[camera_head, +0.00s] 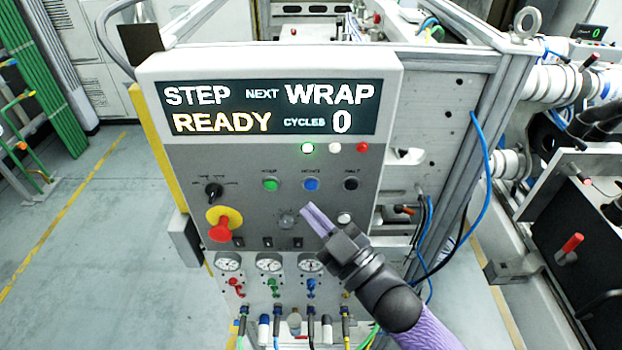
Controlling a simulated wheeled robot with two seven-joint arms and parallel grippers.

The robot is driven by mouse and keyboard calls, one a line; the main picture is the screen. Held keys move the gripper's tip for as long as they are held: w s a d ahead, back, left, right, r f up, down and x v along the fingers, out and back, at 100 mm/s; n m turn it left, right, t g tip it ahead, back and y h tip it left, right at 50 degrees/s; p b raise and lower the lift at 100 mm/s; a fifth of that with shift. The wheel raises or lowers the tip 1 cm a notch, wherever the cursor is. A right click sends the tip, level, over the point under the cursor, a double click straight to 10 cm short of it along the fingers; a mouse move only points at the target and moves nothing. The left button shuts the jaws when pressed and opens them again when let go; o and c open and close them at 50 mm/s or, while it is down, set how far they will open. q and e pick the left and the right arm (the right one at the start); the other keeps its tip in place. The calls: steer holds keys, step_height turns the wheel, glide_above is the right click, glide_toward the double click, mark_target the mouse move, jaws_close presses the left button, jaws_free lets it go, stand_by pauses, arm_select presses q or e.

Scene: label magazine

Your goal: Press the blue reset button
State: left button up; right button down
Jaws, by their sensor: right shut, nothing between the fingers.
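The blue button (311,184) is on the grey control panel (195,165), between a green button (271,184) and a black button (351,184). The small label above it is too blurred to read surely. My right gripper (307,209) comes in from the lower right with its purple fingers shut and empty. In the picture its fingertips are just below the blue button and do not cover it. I cannot tell how far they stand off the panel. My left gripper is not in view.
The display (268,108) reads STEP, NEXT WRAP, READY, CYCLES 0. A green lamp (307,148) is lit above the buttons. A red emergency knob (221,229) on a yellow base, a black selector (213,191) and a white button (345,218) are nearby. Cables hang on the right.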

steer(key=shift+s+p, duration=0.4)
steer(key=shift+s, duration=0.85)
steer(key=s+d+f+m+g+h+b, duration=0.2)
steer(key=d+f+m+h+b, duration=0.15)
steer(key=f, duration=0.95)
steer(key=s+d+f+m+g+h+b, duration=0.15)
steer(key=d+f+h+b, duration=0.3)
steer(key=f, duration=0.95)
steer(key=s+d+f+m+g+h+b, duration=0.1)
steer(key=d+f+m+h+b, duration=0.25)
steer(key=f, duration=0.95)
steer(key=s+d+f+m+g+h+b, duration=0.1)
steer(key=s+d+f+g+b, duration=0.1)
steer(key=s+f, duration=0.5)
steer(key=s+d+f+m+g+h+b, duration=0.1)
steer(key=s+f+g+b, duration=0.3)
steer(key=s+f, duration=0.4)
steer(key=s+d+f+m+g+h+b, duration=0.1)
steer(key=s+d+f+g+b, duration=0.1)
steer(key=s+f, duration=0.6)
steer(key=s+g+b, duration=0.1)
steer(key=s+g, duration=0.1)
steer(key=s, duration=0.4)
steer(key=shift+d+b, duration=0.35)
steer(key=shift+b, duration=0.05)
